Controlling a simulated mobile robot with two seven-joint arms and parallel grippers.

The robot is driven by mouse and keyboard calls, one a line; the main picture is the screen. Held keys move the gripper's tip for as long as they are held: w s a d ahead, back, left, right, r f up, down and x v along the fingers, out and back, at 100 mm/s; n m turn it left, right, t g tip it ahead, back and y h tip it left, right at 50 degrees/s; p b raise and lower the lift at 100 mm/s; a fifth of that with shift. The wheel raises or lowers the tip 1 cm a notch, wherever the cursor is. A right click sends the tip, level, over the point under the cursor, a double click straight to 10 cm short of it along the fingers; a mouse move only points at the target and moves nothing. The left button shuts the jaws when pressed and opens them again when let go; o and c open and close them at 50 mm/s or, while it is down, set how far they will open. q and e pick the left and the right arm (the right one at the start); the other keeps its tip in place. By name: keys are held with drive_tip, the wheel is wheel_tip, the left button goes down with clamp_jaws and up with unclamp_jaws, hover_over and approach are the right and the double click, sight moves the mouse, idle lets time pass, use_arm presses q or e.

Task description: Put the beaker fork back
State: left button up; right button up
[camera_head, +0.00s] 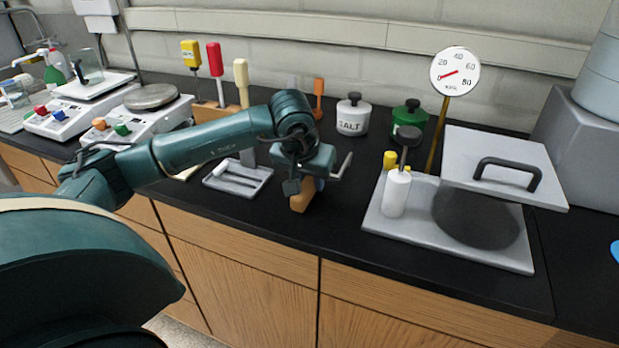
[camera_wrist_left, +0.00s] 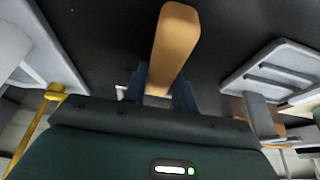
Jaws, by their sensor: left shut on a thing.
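My left gripper (camera_head: 306,180) is shut on a tan, wood-coloured bar (camera_head: 302,198), low over the front part of the black counter. In the left wrist view the bar (camera_wrist_left: 175,45) sticks out between the two blue fingers (camera_wrist_left: 162,88). It looks like the handle of the beaker fork; I see no prongs, and its other end is hidden. A wooden rack (camera_head: 207,113) at the back holds upright yellow, red and cream handles. An orange handle (camera_head: 318,88) stands further right, behind my wrist. My arm hides part of the rack. My right gripper is not in view.
A small grey tray (camera_head: 262,183) lies left of the gripper. To the right are a SALT jar (camera_head: 353,118), a green jar (camera_head: 410,122), a dial gauge (camera_head: 455,70) on a yellow stem, and a grey board (camera_head: 385,230) with a bottle and raised lid. Hotplates (camera_head: 150,118) stand left.

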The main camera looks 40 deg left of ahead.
use_arm(q)
drive_tip(key=shift+f, duration=0.3)
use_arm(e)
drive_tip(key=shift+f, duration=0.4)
use_arm(q)
drive_tip(key=o, duration=1.1)
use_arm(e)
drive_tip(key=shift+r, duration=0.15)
use_arm(q)
drive_tip(key=b+v, duration=0.1)
drive_tip(key=v, duration=1.2)
drive_tip(key=shift+s, duration=0.15)
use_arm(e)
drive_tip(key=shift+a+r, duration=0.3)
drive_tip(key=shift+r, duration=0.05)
